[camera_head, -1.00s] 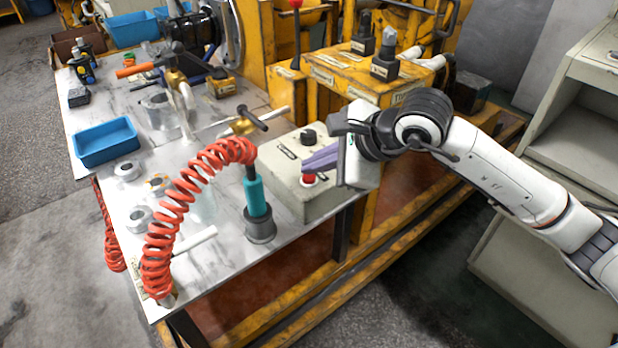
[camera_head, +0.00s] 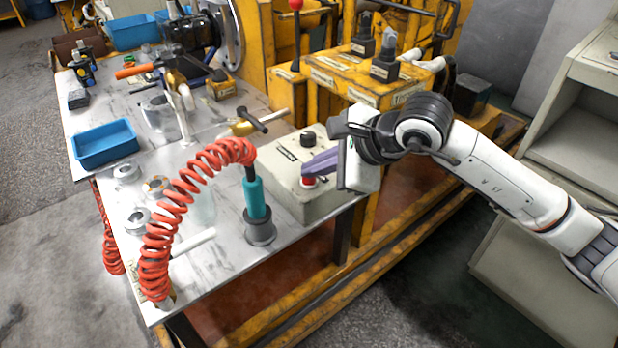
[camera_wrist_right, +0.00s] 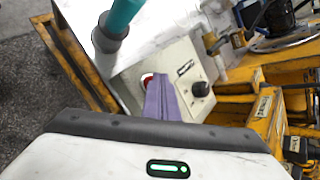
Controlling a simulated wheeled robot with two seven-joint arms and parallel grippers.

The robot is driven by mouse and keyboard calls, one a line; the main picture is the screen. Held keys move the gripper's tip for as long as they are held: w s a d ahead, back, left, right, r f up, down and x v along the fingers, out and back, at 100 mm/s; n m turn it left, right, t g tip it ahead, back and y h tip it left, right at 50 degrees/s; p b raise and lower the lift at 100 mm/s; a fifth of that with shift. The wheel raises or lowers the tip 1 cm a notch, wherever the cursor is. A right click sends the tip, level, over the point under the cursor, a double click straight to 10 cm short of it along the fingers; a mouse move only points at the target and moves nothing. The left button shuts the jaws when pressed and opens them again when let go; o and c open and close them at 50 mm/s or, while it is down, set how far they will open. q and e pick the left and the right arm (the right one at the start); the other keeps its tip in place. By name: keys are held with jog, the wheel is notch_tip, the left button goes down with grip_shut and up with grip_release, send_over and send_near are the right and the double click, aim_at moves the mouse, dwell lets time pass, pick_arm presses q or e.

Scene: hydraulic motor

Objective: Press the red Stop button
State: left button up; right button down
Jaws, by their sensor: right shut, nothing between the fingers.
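The red Stop button (camera_head: 309,181) is on the top of a beige control box (camera_head: 318,204) at the table's right edge. The box also carries a black knob (camera_head: 307,139). My right gripper (camera_head: 306,168) is shut and empty, with its purple fingertips right at the button and partly covering it. In the right wrist view the shut fingers (camera_wrist_right: 160,84) overlap the red button (camera_wrist_right: 146,82), which shows at their left side. I cannot tell whether they touch it or whether the button is pushed down. My left gripper is not in view.
A teal tool (camera_head: 256,205) with a coiled red hose (camera_head: 160,222) stands just left of the box. A brass fitting with a black handle (camera_head: 250,124) lies behind it. Yellow machinery (camera_head: 350,80) rises behind the box. A blue tray (camera_head: 105,145) sits at the table's left.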

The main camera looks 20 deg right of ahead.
jog(key=shift+f, duration=0.2)
jog(key=shift+r, duration=0.1)
jog(key=shift+r+p, duration=0.35)
jog(key=shift+r, duration=0.4)
notch_tip(320, 180, up, 5)
jog(key=p, duration=0.2)
jog(key=shift+p, duration=0.4)
dwell(0.7)
